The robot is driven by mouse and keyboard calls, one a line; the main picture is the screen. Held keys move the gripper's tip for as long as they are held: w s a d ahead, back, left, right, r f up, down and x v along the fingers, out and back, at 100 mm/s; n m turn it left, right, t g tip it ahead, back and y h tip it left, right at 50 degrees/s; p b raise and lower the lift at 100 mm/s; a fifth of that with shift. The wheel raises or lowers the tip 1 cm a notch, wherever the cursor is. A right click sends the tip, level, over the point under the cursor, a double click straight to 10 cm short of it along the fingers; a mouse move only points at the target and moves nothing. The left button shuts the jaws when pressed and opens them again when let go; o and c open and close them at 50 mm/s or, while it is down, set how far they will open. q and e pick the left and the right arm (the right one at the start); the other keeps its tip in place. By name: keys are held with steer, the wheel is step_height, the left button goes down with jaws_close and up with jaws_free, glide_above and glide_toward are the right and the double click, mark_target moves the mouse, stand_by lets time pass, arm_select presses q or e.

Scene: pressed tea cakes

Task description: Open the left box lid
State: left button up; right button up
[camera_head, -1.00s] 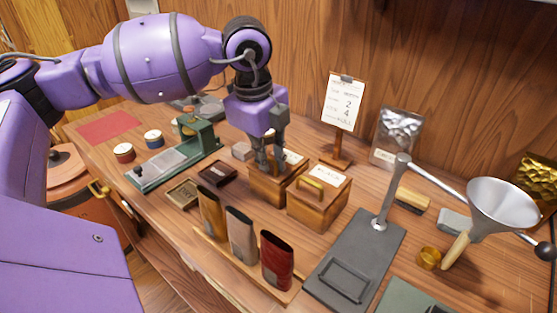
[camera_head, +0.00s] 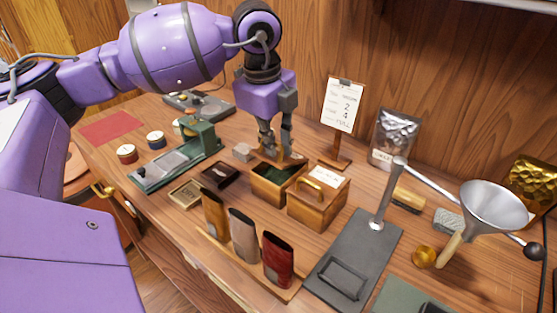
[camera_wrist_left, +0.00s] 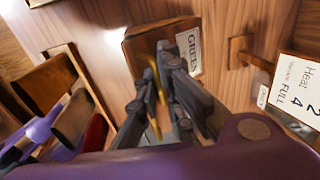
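The left box (camera_head: 268,190) is an open wooden box with a dark green interior showing. Its wooden lid (camera_head: 293,160) is off the opening, at the box's back edge below my left gripper (camera_head: 278,150). Whether the lid still touches the box is unclear. In the left wrist view, the lid (camera_wrist_left: 140,45) has a label reading "GREEN" and a brass handle (camera_wrist_left: 154,105). My left gripper (camera_wrist_left: 162,75) is closed around that handle, and its fingers partly hide it. My right gripper is in neither view.
A second wooden box (camera_head: 318,205) with its lid on stands just right. Three pouches (camera_head: 242,235) stand in front. A card stand (camera_head: 335,150) and a silver bag (camera_head: 394,138) are behind. A lever press (camera_head: 375,225) stands at right, a green device (camera_head: 185,155) at left.

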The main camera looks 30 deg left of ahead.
arm_select(q)
steer(key=shift+w+r, duration=0.15)
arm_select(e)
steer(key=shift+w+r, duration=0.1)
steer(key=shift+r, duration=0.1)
arm_select(q)
steer(key=shift+w+d+r+p, duration=0.1)
steer(key=shift+w+r+p, duration=0.3)
steer(key=shift+w+r, duration=0.2)
steer(key=shift+w, duration=0.25)
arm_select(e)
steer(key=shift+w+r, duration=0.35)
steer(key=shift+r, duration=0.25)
arm_select(q)
steer(key=shift+r, duration=0.15)
steer(key=shift+w+r+p, duration=0.25)
steer(key=shift+w+p, duration=0.05)
steer(key=shift+w, duration=0.15)
steer(key=shift+w+r, duration=0.2)
steer(key=shift+w, duration=0.35)
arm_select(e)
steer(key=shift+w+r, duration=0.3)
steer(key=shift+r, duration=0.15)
